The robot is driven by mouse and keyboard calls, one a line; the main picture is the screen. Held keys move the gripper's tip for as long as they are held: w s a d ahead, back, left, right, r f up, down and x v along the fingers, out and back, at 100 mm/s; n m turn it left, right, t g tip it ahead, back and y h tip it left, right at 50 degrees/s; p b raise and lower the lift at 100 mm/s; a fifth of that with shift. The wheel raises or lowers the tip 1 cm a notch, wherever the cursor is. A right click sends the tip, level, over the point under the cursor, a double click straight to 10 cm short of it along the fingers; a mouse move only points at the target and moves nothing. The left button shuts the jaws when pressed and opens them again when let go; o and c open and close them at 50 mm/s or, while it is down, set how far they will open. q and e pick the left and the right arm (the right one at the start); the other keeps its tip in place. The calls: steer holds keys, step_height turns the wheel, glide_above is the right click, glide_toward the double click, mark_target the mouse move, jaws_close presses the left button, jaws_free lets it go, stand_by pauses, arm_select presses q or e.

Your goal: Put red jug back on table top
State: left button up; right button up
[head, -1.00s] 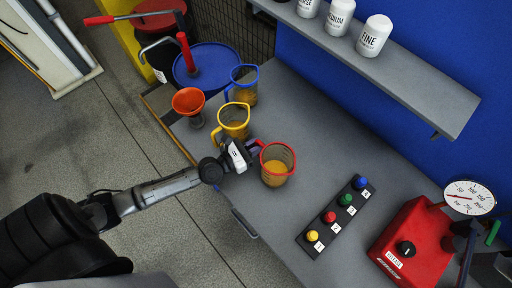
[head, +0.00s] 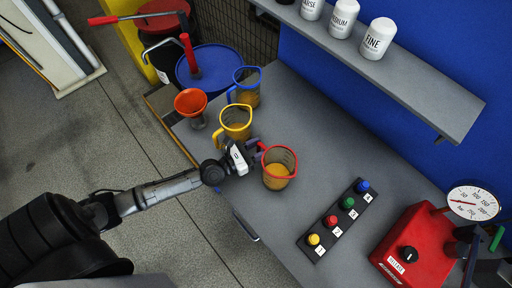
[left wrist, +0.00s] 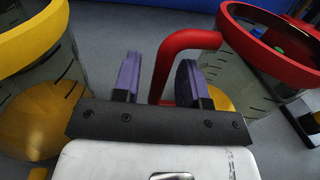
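The red jug (head: 279,176), clear with a red rim and handle and amber liquid inside, appears to stand upright on the grey table top (head: 320,140). In the left wrist view its red rim (left wrist: 268,62) is at the right. My left gripper (head: 257,148) is at the jug's handle side. In the left wrist view my left gripper (left wrist: 158,82) has its purple fingers apart, with the red handle (left wrist: 166,82) between them. The handle is close to the right finger, with a gap at the left finger. My right gripper is not in view.
A yellow jug (head: 236,129) stands close left of the gripper, with a blue jug (head: 247,97) and orange funnel (head: 190,103) beyond. A button strip (head: 337,219) and red gauge box (head: 410,247) are to the right. The shelf (head: 410,75) overhangs the back.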

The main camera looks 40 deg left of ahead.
arm_select(q)
steer(key=shift+r, duration=0.1)
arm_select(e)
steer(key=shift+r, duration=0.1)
arm_select(q)
steer(key=shift+s+r, duration=0.1)
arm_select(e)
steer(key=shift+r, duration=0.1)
arm_select(q)
steer(key=b+v, duration=0.2)
steer(key=v, duration=0.8)
steer(key=shift+s+a, duration=0.1)
steer(key=shift+s, duration=0.15)
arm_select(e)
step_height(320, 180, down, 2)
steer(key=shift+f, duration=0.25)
arm_select(q)
steer(key=shift+s+a, duration=0.2)
steer(key=shift+s, duration=0.4)
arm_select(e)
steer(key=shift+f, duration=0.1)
